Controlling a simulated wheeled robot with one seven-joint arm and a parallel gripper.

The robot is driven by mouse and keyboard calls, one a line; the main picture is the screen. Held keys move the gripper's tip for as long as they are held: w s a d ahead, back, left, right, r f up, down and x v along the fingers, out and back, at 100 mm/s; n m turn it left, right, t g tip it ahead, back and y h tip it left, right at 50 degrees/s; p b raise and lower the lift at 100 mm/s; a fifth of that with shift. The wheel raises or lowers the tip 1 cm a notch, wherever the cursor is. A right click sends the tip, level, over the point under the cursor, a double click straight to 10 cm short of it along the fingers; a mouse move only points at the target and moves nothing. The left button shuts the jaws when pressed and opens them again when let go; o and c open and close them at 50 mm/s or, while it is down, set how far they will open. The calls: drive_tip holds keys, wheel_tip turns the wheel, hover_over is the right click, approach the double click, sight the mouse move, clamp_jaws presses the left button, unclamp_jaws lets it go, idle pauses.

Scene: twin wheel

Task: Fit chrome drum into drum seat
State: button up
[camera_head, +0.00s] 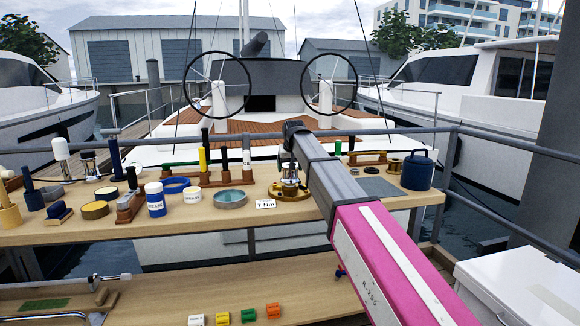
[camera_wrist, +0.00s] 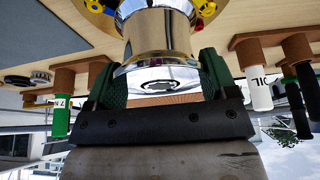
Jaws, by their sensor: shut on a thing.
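The chrome drum (camera_head: 290,184) is upright over a round brass drum seat (camera_head: 273,191) on the wooden workbench. My gripper (camera_head: 290,170) comes down from above and is shut on the drum's top end. In the wrist view, which is upside down, the shiny drum (camera_wrist: 158,36) sits between the two green finger pads of my gripper (camera_wrist: 160,76). The brass seat (camera_wrist: 207,6) shows at the top edge, right by the drum's far end. I cannot tell whether the drum is fully down in it.
Left of the seat are a "7 Nm" card (camera_head: 265,204), a teal-topped round tin (camera_head: 230,198) and a blue-white can (camera_head: 155,199). A grey mat (camera_head: 378,187) and a blue pot (camera_head: 419,170) are to the right. A railing (camera_head: 480,139) runs behind the bench.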

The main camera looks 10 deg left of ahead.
drive_tip(key=shift+f, duration=0.85)
drive_tip(key=o, duration=1.4)
drive_tip(key=shift+f, duration=0.1)
drive_tip(key=v, duration=1.1)
drive_tip(key=shift+s, duration=0.1)
